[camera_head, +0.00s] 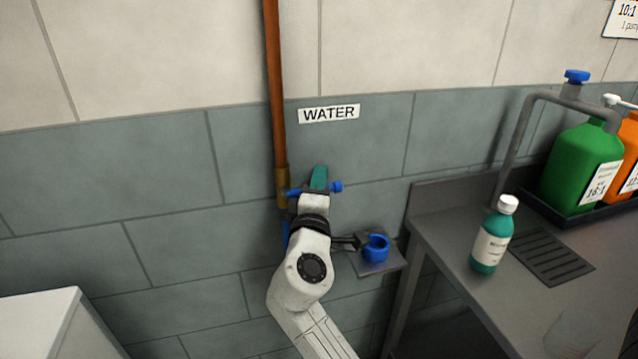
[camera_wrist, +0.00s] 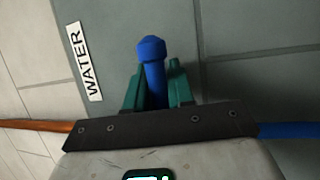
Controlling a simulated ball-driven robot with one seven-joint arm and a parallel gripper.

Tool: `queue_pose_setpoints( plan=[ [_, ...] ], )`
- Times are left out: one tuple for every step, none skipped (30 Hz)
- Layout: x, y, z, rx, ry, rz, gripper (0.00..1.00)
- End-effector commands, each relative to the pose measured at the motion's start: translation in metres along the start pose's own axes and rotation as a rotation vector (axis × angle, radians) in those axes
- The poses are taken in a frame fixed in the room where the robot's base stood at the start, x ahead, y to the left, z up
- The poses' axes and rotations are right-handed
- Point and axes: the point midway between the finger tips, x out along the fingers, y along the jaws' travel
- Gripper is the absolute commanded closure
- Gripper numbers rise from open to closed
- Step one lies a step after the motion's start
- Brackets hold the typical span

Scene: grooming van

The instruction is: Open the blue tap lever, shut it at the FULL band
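The blue tap lever (camera_head: 336,186) stands out from a brass tap (camera_head: 281,184) on a copper pipe, under the WATER sign. Its round blue end also shows in the wrist view (camera_wrist: 151,50). My gripper (camera_head: 319,178) is at the lever. In the wrist view its two green fingers (camera_wrist: 158,85) lie close along both sides of the blue lever, with no clear gap, and look shut on it. My wrist hides much of the tap. No FULL band shows in either view.
A blue ring-shaped holder (camera_head: 376,248) on a grey plate is close right of my wrist. A steel bench (camera_head: 450,235) at the right carries a teal bottle (camera_head: 493,235) and a green jug (camera_head: 575,165). A white box (camera_head: 45,325) stands low at the left.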

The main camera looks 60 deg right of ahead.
Motion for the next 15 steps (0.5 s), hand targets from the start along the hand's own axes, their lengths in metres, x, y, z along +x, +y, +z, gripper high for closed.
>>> queue_pose_setpoints(
  plan=[
    [-0.0002,-0.0004,0.0000,0.000,0.000,-0.001,0.91],
    [-0.0002,-0.0004,0.0000,0.000,0.000,-0.001,0.94],
    [-0.0003,-0.0005,0.0000,0.000,0.000,-0.001,0.97],
    [-0.0003,-0.0005,0.0000,0.000,0.000,-0.001,1.00],
    [-0.0003,-0.0006,0.0000,0.000,0.000,-0.001,1.00],
    [-0.0003,-0.0006,0.0000,-0.001,0.000,-0.001,1.00],
    [-0.0004,-0.0006,0.0000,-0.001,0.000,-0.001,1.00],
    [-0.0004,-0.0007,0.0000,-0.001,0.000,-0.001,1.00],
    [-0.0004,-0.0007,0.0000,-0.001,0.000,-0.001,1.00],
    [-0.0004,-0.0007,0.0000,-0.001,0.000,-0.001,1.00],
    [-0.0004,-0.0008,0.0000,-0.001,0.000,-0.001,1.00],
    [-0.0005,-0.0008,0.0000,-0.001,0.000,-0.001,1.00],
    [-0.0005,-0.0008,0.0000,-0.001,0.000,-0.001,1.00],
    [-0.0005,-0.0008,0.0000,-0.001,0.000,-0.002,1.00],
    [-0.0005,-0.0008,0.0000,-0.001,0.000,-0.001,1.00]
  ],
)
